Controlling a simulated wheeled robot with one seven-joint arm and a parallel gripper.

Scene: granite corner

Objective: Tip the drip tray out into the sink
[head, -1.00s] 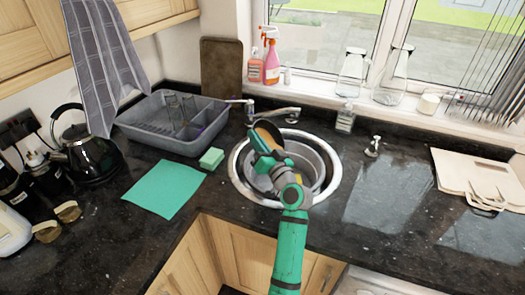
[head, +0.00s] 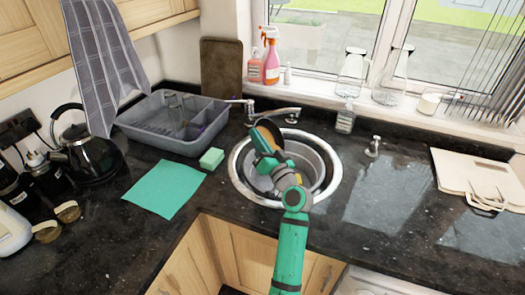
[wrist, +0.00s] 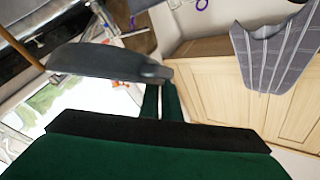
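My gripper (head: 264,145) is over the left part of the round steel sink (head: 334,180). It is shut on the edge of the drip tray (head: 270,131), a dark, thin-rimmed piece with a brownish face in the head view. The tray is tilted steeply, almost on edge, above the sink's back left side. In the wrist view the grey tray (wrist: 105,62) sticks out from between my two fingers (wrist: 161,98). My arm hides part of the sink bowl. I cannot tell whether anything is left in the tray.
The tap (head: 275,112) stands close behind the tray. A grey dish rack (head: 160,138), a green sponge (head: 211,158) and a green cloth (head: 165,189) lie left of the sink. A small bottle (head: 345,120) stands behind right. The counter right of the sink is mostly clear.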

